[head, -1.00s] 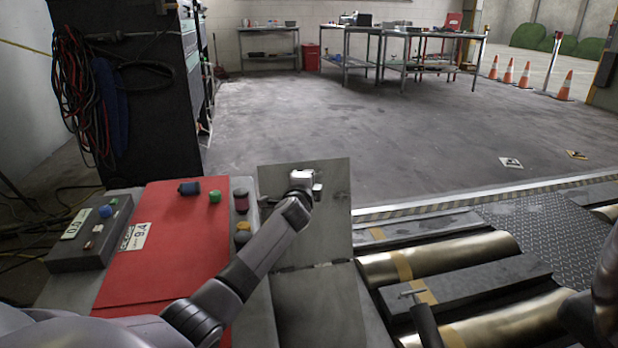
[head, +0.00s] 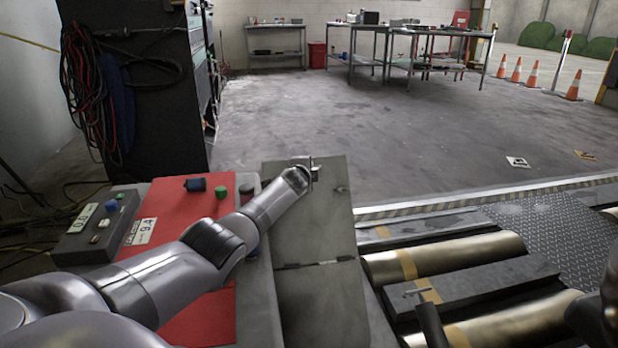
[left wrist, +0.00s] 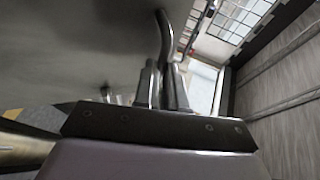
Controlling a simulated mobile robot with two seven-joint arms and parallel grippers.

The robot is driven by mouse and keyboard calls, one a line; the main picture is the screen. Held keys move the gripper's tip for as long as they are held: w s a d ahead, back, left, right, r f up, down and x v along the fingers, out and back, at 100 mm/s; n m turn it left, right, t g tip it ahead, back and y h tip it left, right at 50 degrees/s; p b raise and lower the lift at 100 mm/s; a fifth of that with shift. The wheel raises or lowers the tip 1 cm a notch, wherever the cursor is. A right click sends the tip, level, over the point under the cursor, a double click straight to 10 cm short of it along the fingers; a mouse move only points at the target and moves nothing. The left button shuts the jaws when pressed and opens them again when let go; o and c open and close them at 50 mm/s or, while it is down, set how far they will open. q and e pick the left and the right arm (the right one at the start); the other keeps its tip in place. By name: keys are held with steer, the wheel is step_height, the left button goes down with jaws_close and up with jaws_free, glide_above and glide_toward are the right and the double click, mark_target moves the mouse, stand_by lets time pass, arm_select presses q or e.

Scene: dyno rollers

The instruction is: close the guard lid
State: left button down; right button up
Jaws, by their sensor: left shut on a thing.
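The guard lid (head: 329,222) is a flat grey panel at the centre of the head view. It is open, raised on the far side of a hinge line from the flat grey surface (head: 325,308) nearer me. My left gripper (head: 304,164) is at the lid's upper edge, shut on the lid's metal handle. In the left wrist view, the fingers (left wrist: 165,88) close around the curved handle (left wrist: 166,38), and the lid's underside or face (left wrist: 75,50) fills the upper left. My right gripper is not clearly seen.
Brass rollers (head: 450,258) and a T-handled dark lever (head: 428,318) are to the right. Open floor (head: 400,135) lies beyond.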

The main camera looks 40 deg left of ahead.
arm_select(q)
steer(key=shift+w+r, duration=0.15)
steer(key=shift+w, duration=0.05)
arm_select(e)
steer(key=shift+d+r, duration=0.1)
steer(key=shift+d, duration=0.05)
arm_select(q)
steer(key=c, duration=1.2)
jaws_free()
steer(key=shift+r, duration=0.1)
steer(key=shift+s+a, duration=0.1)
steer(key=p+v, duration=0.7)
arm_select(e)
steer(key=shift+w+a+r+m+g, duration=0.1)
steer(key=shift+a+r+m+g, duration=0.2)
steer(key=shift+a+m+g, duration=0.35)
